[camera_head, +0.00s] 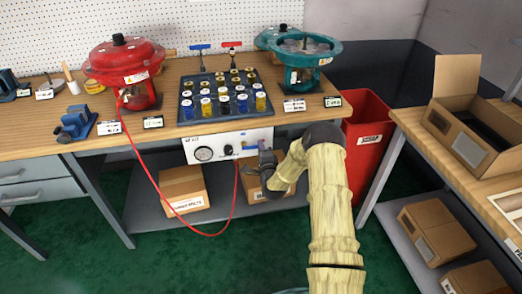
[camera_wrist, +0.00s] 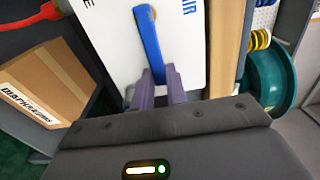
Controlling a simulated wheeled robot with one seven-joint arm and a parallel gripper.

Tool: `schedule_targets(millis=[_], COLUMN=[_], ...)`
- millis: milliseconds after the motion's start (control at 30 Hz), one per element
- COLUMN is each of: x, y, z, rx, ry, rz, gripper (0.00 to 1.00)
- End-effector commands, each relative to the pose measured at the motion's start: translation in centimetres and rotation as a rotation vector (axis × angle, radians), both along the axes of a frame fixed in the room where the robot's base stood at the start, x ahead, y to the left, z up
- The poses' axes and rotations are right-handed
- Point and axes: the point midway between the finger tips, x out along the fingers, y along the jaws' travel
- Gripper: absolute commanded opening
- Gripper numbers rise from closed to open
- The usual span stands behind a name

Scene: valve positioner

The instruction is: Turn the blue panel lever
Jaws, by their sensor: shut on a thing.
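The blue panel lever (camera_wrist: 147,42) is a long flat bar on the white panel (camera_wrist: 185,55), seen close up in the wrist view. Its pivot end is at the top and its free end reaches down between my fingers. My gripper (camera_wrist: 162,80) is shut on that free end; the fingers partly hide it. In the head view the white panel (camera_head: 205,143) hangs under the bench's front edge, with a round gauge (camera_head: 204,154) on its left.
A red hose (camera_head: 150,180) loops from the red pot-like unit (camera_head: 125,70) down and up to the panel. Cardboard boxes (camera_head: 183,188) stand on the shelf below. A red bin (camera_head: 366,145) stands right of my arm. A tray of vials (camera_head: 220,97) sits on the bench above.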

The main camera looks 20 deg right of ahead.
Motion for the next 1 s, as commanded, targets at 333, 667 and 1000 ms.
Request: schedule_targets(millis=[333, 667, 1000], x=[-0.1, 0.0, -1.4], y=[0.0, 0.0, 0.1], z=[-0.2, -0.1, -0.2], rx=[0.01, 0.008, 0.008], ry=[0.004, 0.002, 0.003], rz=[0.0, 0.0, 0.0], gripper=[0.0, 0.36, 0.36])
